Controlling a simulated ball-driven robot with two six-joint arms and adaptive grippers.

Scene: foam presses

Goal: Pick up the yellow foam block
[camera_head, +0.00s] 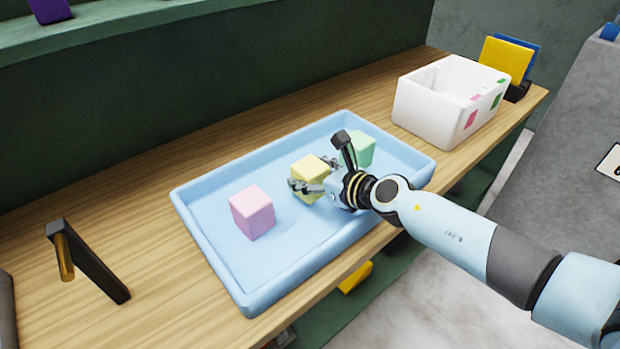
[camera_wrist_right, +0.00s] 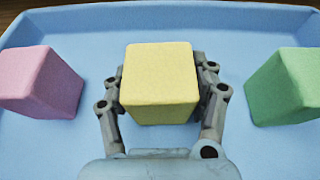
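The yellow foam block (camera_head: 309,174) is in the middle of the blue tray (camera_head: 205,247). It also shows large and centred in the right wrist view (camera_wrist_right: 159,85). My right gripper (camera_head: 315,176) reaches in from the right, with one finger along each of two opposite sides of the block. In the right wrist view both fingers (camera_wrist_right: 160,88) lie close against the block's sides and look shut on it. The fingertips are partly hidden by the block. I cannot tell whether the block is clear of the tray floor. My left gripper is not in view.
A pink block (camera_head: 252,212) lies left of the yellow one, and a green block (camera_head: 363,150) lies behind my right wrist. A white bin (camera_head: 425,105) stands farther back on the wooden table (camera_head: 130,190). A dark bracket (camera_head: 92,262) stands left of the tray.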

